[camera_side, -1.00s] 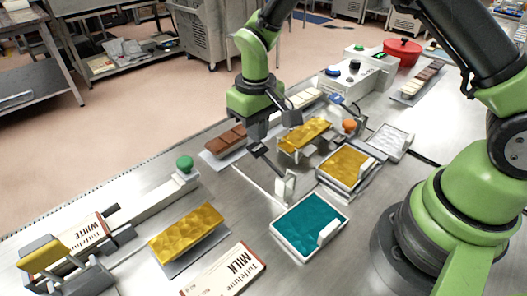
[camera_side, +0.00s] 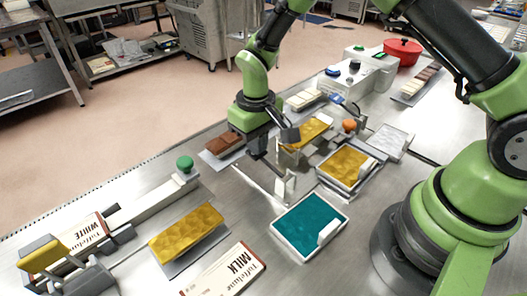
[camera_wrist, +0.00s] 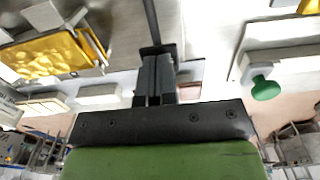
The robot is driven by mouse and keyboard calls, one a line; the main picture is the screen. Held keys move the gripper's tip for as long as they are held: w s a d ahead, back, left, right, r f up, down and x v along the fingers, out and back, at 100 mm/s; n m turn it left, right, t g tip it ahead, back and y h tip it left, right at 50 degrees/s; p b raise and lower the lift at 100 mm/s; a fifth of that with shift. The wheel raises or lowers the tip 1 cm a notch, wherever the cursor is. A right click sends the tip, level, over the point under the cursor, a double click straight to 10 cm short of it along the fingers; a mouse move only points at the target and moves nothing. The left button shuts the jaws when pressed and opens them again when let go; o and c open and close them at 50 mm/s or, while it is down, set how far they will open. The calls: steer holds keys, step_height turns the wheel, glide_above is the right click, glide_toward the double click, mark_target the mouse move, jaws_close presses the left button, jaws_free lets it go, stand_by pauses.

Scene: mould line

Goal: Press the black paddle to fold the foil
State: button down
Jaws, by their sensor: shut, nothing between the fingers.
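The black paddle (camera_wrist: 157,49) sits at the end of a thin dark rod in the wrist view. Its rod runs to a white post (camera_side: 285,187) in the side view. My gripper (camera_wrist: 154,68) is shut and empty, its fingertips right at the paddle. In the side view my gripper (camera_side: 259,155) points down over the paddle end and hides most of it. Whether the fingertips touch the paddle, I cannot tell. Gold foil (camera_side: 312,128) lies on the folding fixture to the right, partly hidden by my gripper. The foil also shows at left in the wrist view (camera_wrist: 45,60).
A tray of gold sheets (camera_side: 347,165) and a teal tray (camera_side: 308,225) stand to the right and front. A brown chocolate bar (camera_side: 223,144) lies just left of my gripper. A green knob (camera_side: 185,163) stands further left. A gold bar (camera_side: 186,231) lies in front.

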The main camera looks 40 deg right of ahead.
steer(key=shift+f, duration=1.65)
steer(key=shift+r, duration=5.05)
steer(key=shift+r, duration=0.1)
steer(key=s+d+r+m+t+y, duration=0.1)
steer(key=s+r+t, duration=0.1)
steer(key=s+r, duration=0.35)
steer(key=s+d+r+m+t, duration=0.1)
steer(key=s+d+r, duration=0.15)
steer(key=r, duration=0.65)
steer(key=s+r+m+t+y, duration=0.1)
steer(key=s+r+m+t, duration=0.1)
steer(key=s, duration=1)
steer(key=shift+d+r+t, duration=0.15)
steer(key=shift+r+t, duration=0.45)
steer(key=shift+t, duration=0.5)
steer(key=c, duration=1.8)
jaws_free()
